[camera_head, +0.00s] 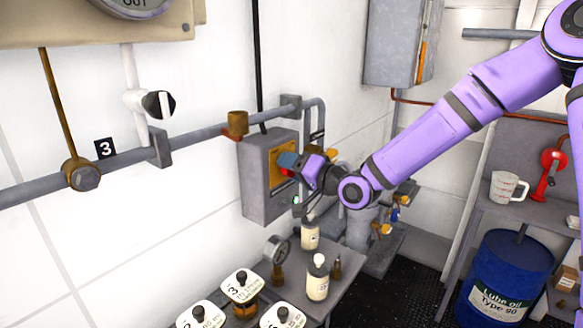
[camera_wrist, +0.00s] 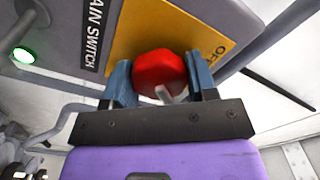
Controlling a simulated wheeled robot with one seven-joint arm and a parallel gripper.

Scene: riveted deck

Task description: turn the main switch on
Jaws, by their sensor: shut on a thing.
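The main switch is a grey box (camera_head: 257,185) on the white wall, with a yellow plate (camera_head: 277,158) on its front. In the wrist view the plate (camera_wrist: 140,32) reads OFF at its right side, beside a dark label (camera_wrist: 94,32) ending in "AIN SWITCH". The red knob (camera_wrist: 158,72) sits on the plate between the blue fingers of my gripper (camera_wrist: 163,82), which is shut on it. In the head view my gripper (camera_head: 287,163) hides most of the knob. A green lamp (camera_wrist: 24,54) glows beside the label; it also shows in the head view (camera_head: 297,199).
A grey pipe (camera_head: 200,133) runs along the wall at the box. Below stands a small table (camera_head: 345,270) with bottles (camera_head: 317,278) and a gauge (camera_head: 277,249). A blue drum (camera_head: 503,275) and a shelf with a mug (camera_head: 507,187) are at the right.

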